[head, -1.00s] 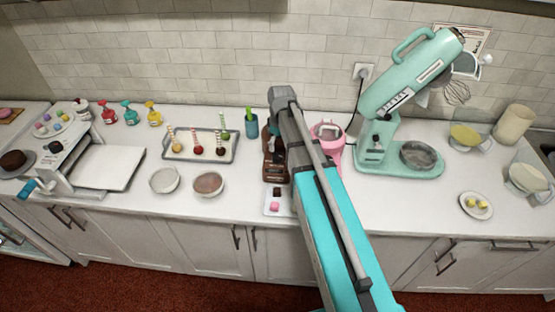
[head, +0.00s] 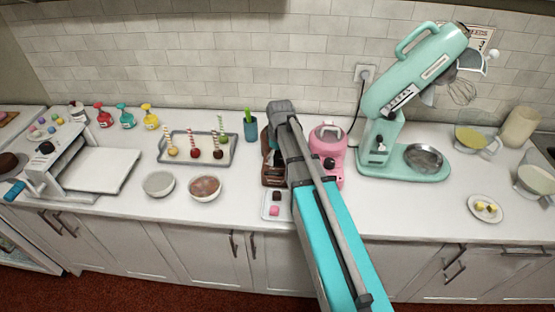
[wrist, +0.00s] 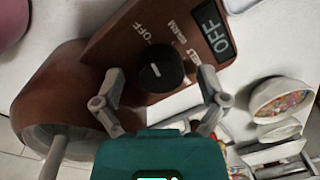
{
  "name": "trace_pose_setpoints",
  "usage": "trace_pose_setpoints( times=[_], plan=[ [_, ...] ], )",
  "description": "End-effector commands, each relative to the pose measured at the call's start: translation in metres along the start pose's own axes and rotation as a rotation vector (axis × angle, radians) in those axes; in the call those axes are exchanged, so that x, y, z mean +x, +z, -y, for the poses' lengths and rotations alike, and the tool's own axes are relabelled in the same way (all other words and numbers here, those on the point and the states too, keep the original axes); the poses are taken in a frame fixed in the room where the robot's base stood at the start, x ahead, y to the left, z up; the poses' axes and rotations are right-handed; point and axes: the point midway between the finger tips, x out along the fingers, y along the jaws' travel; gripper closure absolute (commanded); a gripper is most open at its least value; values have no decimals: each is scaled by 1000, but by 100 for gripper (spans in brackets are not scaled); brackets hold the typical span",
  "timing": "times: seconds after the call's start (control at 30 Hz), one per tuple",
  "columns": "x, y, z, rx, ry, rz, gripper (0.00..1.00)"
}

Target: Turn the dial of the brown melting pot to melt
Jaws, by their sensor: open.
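The brown melting pot (head: 274,172) stands on the counter in the head view, partly covered by my arm. In the wrist view its brown control panel (wrist: 112,40) carries a round black dial (wrist: 160,68) with a short white mark. White letters around the dial read OFF, MELT and WARM, and a dark display (wrist: 215,28) reads OFF. My gripper (wrist: 160,84) is open, with one finger on each side of the dial. I cannot tell whether the fingers touch it. In the head view the fingers are hidden by my arm.
A pink melting pot (head: 328,146) stands close to the right of the brown one. A small tray (head: 268,212) with a dark and a pink piece lies in front. A green cup (head: 250,127) stands to the left, and a teal mixer (head: 377,160) to the right.

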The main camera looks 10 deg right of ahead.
Motion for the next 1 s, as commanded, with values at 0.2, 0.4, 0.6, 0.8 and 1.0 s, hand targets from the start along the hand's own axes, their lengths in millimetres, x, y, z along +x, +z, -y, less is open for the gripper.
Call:
trace_pose_setpoints(
  times=[0.2, 0.4, 0.6, 0.8, 1.0],
  plan=[
    [0, 0, 0, 0, 0, 0, 8],
    [0, 0, 0, 0, 0, 0, 36],
    [0, 0, 0, -1, 0, 0, 73],
    [0, 0, 0, 1, 0, 0, 90],
    [0, 0, 0, 23, 0, -2, 90]
  ],
)
